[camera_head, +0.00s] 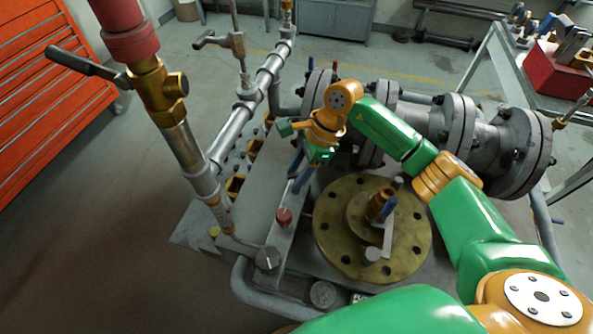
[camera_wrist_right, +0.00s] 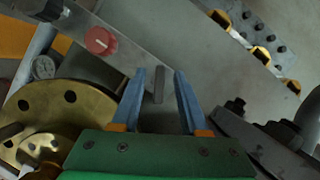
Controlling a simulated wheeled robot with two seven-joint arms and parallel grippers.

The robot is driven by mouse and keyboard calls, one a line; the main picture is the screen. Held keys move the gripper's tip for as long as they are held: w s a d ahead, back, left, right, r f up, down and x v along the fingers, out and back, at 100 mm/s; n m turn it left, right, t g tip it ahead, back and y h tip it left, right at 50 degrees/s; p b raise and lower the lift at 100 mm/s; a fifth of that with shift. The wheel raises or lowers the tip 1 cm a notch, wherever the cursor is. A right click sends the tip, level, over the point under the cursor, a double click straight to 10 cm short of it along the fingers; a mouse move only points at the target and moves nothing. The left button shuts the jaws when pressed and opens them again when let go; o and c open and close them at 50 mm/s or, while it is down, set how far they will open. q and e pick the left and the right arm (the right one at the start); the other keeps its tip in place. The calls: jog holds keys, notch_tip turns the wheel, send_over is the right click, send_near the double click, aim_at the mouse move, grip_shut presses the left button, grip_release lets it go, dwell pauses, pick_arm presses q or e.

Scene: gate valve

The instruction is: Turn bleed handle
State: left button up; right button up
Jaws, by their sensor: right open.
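My right gripper (camera_head: 297,174) is open above the grey plate, its two blue fingers pointing down. In the right wrist view its fingers (camera_wrist_right: 159,76) stand apart on either side of a small grey upright bar (camera_wrist_right: 159,88), with a gap to each finger. This bar may be the bleed handle; nothing labels it. In the head view the bar is hidden or too small to make out behind the gripper. A red knob (camera_head: 285,217) sits on the plate below the gripper; it also shows in the right wrist view (camera_wrist_right: 100,40). My left gripper is out of view.
A brass flange (camera_head: 332,238) with a crank on it lies right of the plate. A black knob (camera_head: 268,258) is in front. A tall pipe with a lever valve (camera_head: 160,88) rises at left. Grey flanged piping (camera_head: 490,140) runs behind my right arm.

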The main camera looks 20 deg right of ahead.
grip_shut()
jog(key=shift+m+t+h+b, duration=0.3)
jog(key=shift+m+t+b, duration=0.6)
jog(key=shift+m, duration=2)
grip_release()
